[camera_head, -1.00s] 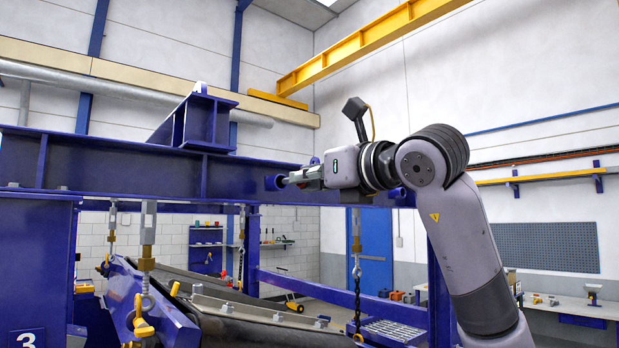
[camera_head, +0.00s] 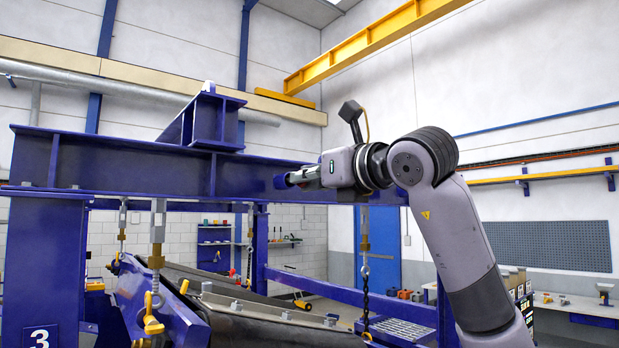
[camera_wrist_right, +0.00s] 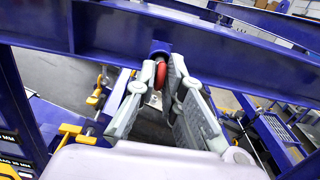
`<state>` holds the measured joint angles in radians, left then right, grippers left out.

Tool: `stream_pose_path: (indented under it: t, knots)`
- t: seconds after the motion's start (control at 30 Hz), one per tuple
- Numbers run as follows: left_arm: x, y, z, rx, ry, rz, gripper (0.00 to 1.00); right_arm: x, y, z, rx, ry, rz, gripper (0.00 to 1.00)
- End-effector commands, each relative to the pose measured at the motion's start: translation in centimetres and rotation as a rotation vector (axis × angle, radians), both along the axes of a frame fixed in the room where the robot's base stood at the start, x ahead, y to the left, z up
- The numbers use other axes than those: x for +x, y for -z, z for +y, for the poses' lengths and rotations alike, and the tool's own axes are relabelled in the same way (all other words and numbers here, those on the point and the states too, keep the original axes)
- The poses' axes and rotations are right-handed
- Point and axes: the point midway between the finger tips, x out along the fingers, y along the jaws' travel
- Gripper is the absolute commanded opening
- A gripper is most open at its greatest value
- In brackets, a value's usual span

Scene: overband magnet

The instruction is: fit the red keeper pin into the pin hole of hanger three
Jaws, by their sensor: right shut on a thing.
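My right gripper (camera_head: 291,180) is at the long blue beam (camera_head: 250,176), its fingers level and pointing left at a short round blue boss (camera_head: 280,182). In the right wrist view the fingers (camera_wrist_right: 162,84) are shut on the red keeper pin (camera_wrist_right: 160,76). Its far end is at the boss (camera_wrist_right: 159,48); I cannot tell whether it is inside or just touching. The pin hole is hidden. My left gripper is not in view.
Another hanger with a chain (camera_head: 365,240) hangs below the beam to the right of the gripper. Blue frame posts (camera_head: 258,245) and a rail (camera_head: 350,298) stand below. A workbench (camera_head: 570,308) is at the far right.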

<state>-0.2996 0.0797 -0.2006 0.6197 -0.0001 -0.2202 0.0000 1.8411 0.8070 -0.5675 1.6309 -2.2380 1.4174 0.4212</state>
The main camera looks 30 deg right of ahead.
Motion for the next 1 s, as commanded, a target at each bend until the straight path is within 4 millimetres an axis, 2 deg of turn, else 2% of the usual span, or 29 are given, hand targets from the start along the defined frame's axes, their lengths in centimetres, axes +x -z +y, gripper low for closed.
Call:
stream_pose_path:
  t: [0.5, 0.9, 0.93, 1.0]
  knots:
    - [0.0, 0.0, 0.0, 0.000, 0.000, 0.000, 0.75, 1.3, 0.0, 0.1, -0.001, 0.001, 0.000, 0.00]
    - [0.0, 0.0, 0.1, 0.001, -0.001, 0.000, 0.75, 1.5, 0.0, 0.1, -0.001, 0.001, -0.002, 0.00]
    - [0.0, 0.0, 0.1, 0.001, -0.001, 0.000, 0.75, 1.5, 0.0, 0.1, -0.001, 0.001, -0.002, 0.12]
    - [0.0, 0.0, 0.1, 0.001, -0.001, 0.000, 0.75, 1.5, 0.0, 0.1, -0.001, 0.001, -0.002, 0.16]
